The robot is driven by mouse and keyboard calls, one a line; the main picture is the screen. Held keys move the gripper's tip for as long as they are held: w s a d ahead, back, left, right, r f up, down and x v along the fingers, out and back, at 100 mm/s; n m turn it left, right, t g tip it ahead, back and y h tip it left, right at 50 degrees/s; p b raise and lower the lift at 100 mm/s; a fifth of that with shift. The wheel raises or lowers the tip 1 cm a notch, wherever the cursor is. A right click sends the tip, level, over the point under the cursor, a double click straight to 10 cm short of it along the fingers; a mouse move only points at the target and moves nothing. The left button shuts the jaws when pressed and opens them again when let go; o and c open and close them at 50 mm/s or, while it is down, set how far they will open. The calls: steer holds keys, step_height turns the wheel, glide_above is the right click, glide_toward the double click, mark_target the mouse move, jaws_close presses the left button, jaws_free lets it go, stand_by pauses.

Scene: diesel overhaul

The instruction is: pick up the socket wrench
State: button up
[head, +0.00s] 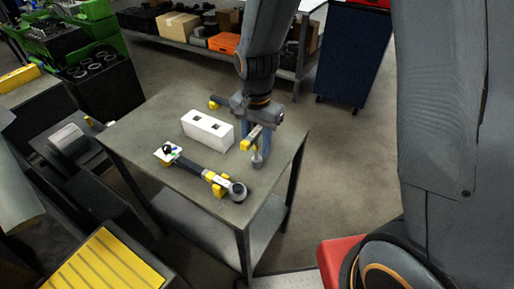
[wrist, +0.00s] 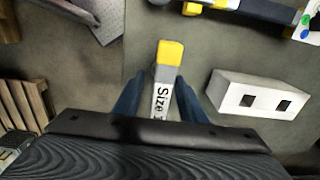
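Two tools are in view, and I cannot tell for certain which is the socket wrench. A long dark-handled tool (head: 194,168) with a round grey end and yellow pieces lies on the table; part of it shows along the top of the wrist view (wrist: 255,10). A bar with a yellow tip and a white "Size" label (wrist: 163,88) lies between the blue fingers of my gripper (wrist: 164,92). In the head view my gripper (head: 259,146) is low over the table's right side, with a grey rounded end beside it. Whether the fingers press on the bar is unclear.
A white block with two square holes (head: 207,130) stands on the grey table (head: 140,125), left of my gripper; it is at the right in the wrist view (wrist: 252,95). A small white card with coloured dots (head: 167,153) lies at the dark tool's left end. A blue cabinet (head: 350,55) stands behind.

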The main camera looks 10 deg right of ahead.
mark_target(257, 130)
steer(key=shift+f, duration=0.25)
steer(key=shift+c, duration=0.3)
jaws_close()
steer(key=shift+r, duration=0.1)
step_height(257, 130, up, 9)
steer(key=shift+w+r+b, duration=0.1)
steer(key=shift+b, duration=1)
steer(key=shift+r, duration=0.35)
